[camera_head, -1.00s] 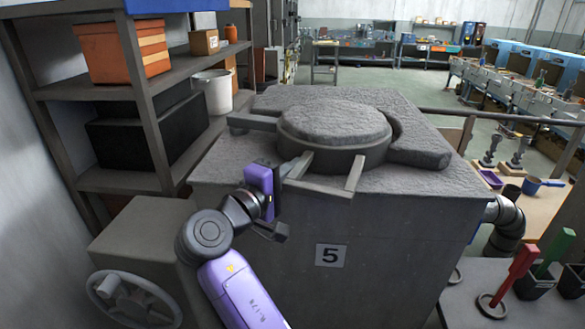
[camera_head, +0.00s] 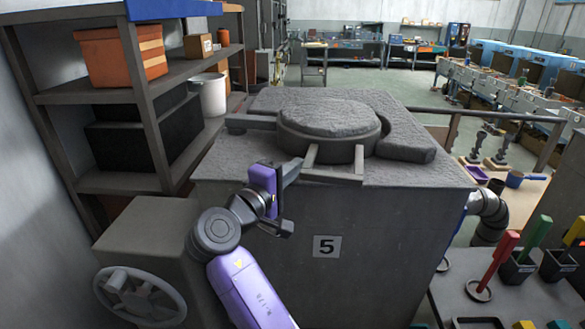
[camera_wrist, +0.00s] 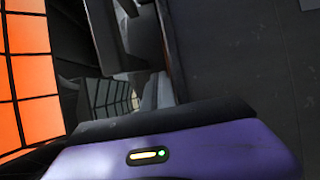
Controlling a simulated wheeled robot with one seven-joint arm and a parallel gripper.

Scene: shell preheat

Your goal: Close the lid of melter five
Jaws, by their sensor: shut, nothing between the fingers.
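Melter five (camera_head: 400,225) is a big grey block with a "5" plate (camera_head: 326,246) on its front. Its round, rough-topped lid (camera_head: 328,119) lies flat on top, partly ringed by a thick curved collar (camera_head: 405,148). No open hole shows around it. A handle frame (camera_head: 335,175) of two short bars and a crossbar sticks out from the lid toward me. My gripper (camera_head: 291,173) is shut and empty, at the left end of this handle; it seems to touch it, but contact is not clear.
A shelf rack with an orange bin (camera_head: 122,53) and a white bucket (camera_head: 210,94) stands close on the left. A handwheel (camera_head: 140,296) is at front left. A table (camera_head: 455,295) with coloured-handled tools is at the right.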

